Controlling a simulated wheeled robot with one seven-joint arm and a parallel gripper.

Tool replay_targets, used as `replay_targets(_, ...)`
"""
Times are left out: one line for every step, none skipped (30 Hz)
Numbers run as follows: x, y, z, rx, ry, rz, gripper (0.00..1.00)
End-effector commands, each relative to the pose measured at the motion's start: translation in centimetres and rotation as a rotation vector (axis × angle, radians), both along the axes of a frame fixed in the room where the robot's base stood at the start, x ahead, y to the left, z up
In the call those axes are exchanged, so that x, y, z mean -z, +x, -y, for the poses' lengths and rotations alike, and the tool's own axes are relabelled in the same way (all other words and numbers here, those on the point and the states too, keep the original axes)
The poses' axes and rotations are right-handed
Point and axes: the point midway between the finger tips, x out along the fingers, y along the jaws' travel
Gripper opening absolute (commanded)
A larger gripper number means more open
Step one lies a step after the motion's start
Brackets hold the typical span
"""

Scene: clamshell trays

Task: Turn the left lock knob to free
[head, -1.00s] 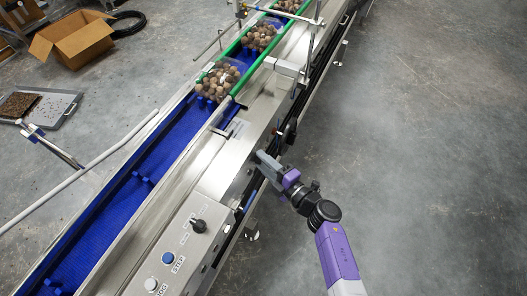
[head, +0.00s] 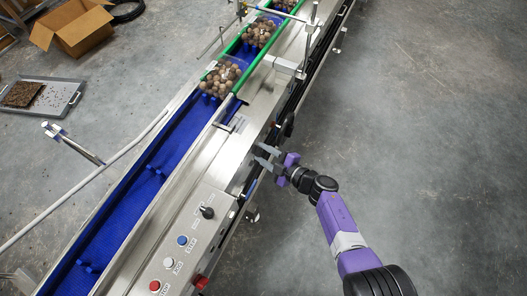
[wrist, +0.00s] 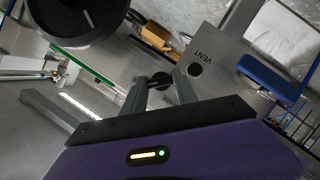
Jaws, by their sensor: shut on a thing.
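My gripper (head: 264,157) reaches in from the right to the near side wall of the conveyor. In the wrist view its two grey fingers (wrist: 150,90) close around a small dark knob (wrist: 161,79), which they largely hide. This seems to be the left lock knob, but its label and exact angle cannot be made out. A large black disc with a white line (wrist: 72,22) fills the top left of the wrist view, close to the camera.
The conveyor's blue belt (head: 118,222) runs diagonally, with clamshell trays of brown balls (head: 218,80) between green rails. A control panel with a black selector (head: 207,212) and several buttons lies below my gripper. The grey floor at right is open.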

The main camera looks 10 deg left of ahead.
Motion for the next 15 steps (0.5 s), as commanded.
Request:
replay_targets(0.14,-0.04,0.08,0.002,0.0,-0.006,0.0)
replay_targets(0.15,-0.04,0.09,0.002,0.0,-0.007,0.0)
replay_targets(0.17,-0.05,0.07,0.002,0.001,-0.008,0.0)
replay_targets(0.17,-0.04,0.08,0.002,0.001,-0.008,0.0)
replay_targets(0.17,-0.04,0.08,0.002,0.001,-0.008,0.0)
replay_targets(0.18,-0.05,0.08,0.002,0.001,-0.008,0.0)
replay_targets(0.18,-0.05,0.08,0.002,0.001,-0.008,0.0)
replay_targets(0.18,-0.05,0.08,0.002,0.001,-0.008,0.0)
replay_targets(0.19,-0.05,0.08,0.002,0.001,-0.008,0.0)
replay_targets(0.18,-0.05,0.08,0.002,0.001,-0.008,0.0)
replay_targets(0.18,-0.05,0.08,0.002,0.001,-0.008,0.0)
replay_targets(0.18,-0.05,0.08,0.002,0.001,-0.008,0.38)
replay_targets(0.18,-0.05,0.08,0.002,0.001,-0.008,0.44)
replay_targets(0.18,-0.05,0.08,0.002,0.001,-0.008,0.5)
replay_targets(0.16,-0.05,0.06,0.002,0.0,-0.007,0.56)
